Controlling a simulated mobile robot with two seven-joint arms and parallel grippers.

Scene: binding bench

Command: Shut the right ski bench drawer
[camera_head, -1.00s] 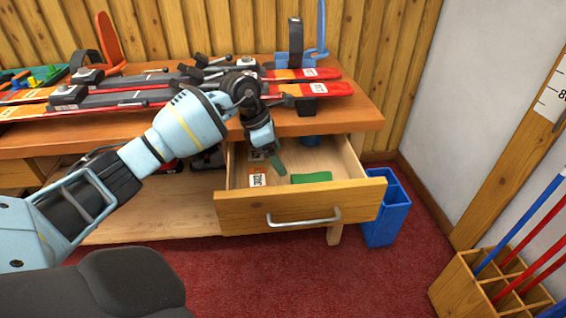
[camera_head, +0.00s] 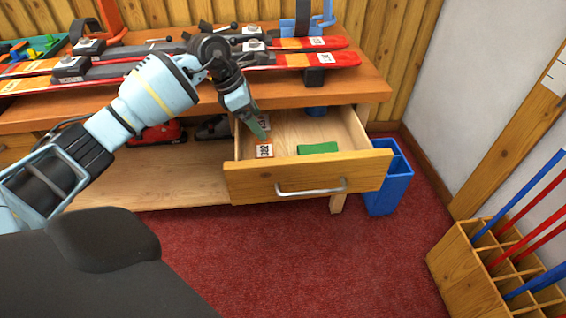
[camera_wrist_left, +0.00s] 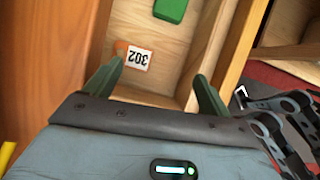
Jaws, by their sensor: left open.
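The wooden drawer (camera_head: 308,176) at the right end of the ski bench is pulled out, with a grey bar handle (camera_head: 312,188) on its front. Inside lie a green block (camera_head: 318,148) and an orange tag marked 302 (camera_head: 264,150). My left gripper (camera_head: 258,130) is at the drawer's left side, above its inside and behind the front panel. In the left wrist view its two green fingers (camera_wrist_left: 160,75) are apart with nothing between them; the tag (camera_wrist_left: 136,58) and green block (camera_wrist_left: 171,10) lie beyond. Contact with the drawer cannot be told. My right gripper is not in view.
Skis (camera_head: 300,61) lie on the bench top (camera_head: 345,88) above the drawer. A blue bin (camera_head: 388,185) stands just right of the drawer. A wooden pole rack (camera_head: 455,262) stands at front right. The red carpet (camera_head: 270,255) before the drawer is clear.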

